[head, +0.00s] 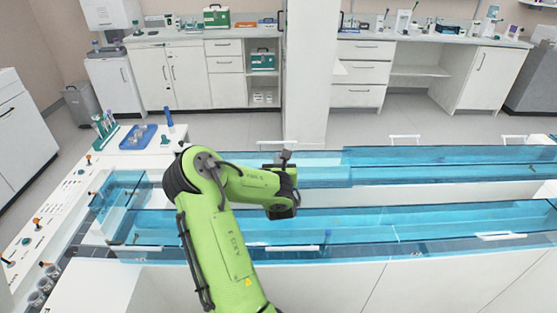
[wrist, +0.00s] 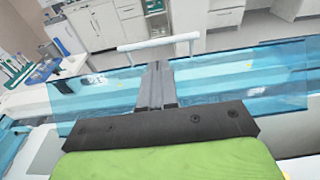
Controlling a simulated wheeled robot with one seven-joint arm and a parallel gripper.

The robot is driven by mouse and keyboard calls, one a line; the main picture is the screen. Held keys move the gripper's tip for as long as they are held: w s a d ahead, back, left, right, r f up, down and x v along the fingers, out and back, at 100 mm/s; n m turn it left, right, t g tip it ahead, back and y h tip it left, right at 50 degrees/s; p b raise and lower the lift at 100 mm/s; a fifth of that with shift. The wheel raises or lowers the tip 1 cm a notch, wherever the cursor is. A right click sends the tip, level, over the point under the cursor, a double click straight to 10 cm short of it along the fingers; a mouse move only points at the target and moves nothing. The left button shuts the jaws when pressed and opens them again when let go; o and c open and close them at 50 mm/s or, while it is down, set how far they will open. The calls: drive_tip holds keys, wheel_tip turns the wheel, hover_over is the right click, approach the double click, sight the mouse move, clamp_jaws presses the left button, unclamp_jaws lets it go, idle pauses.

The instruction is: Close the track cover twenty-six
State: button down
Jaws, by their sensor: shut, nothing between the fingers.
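Clear blue track covers run in a far row (head: 440,157) and a near row (head: 400,222) along the white track bench. No number is readable, so I cannot tell which is cover twenty-six. My gripper (head: 286,155) is over the far row; its grey fingers (wrist: 155,72) are shut and empty. A white bar handle (wrist: 158,43) lies just beyond the fingertips in the wrist view, apparently on the far side of a blue cover (wrist: 245,92). Whether the fingers touch the handle or cover is unclear. My arm hides part of the near row.
More white handles stand along the far row (head: 404,137) and near row (head: 500,237). A white pillar (head: 310,75) rises behind the track. A side bench at left holds a blue tray (head: 138,138) and test tubes. Floor is clear behind the track.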

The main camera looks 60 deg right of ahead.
sight(278, 143)
drive_tip(key=b+x, duration=0.4)
drive_tip(key=x, duration=0.3)
drive_tip(key=shift+s+r+b, duration=0.1)
drive_tip(key=shift+s+b, duration=0.05)
drive_tip(key=shift+b, duration=0.2)
drive_tip(key=shift+r, duration=0.1)
drive_tip(key=shift+d, duration=0.1)
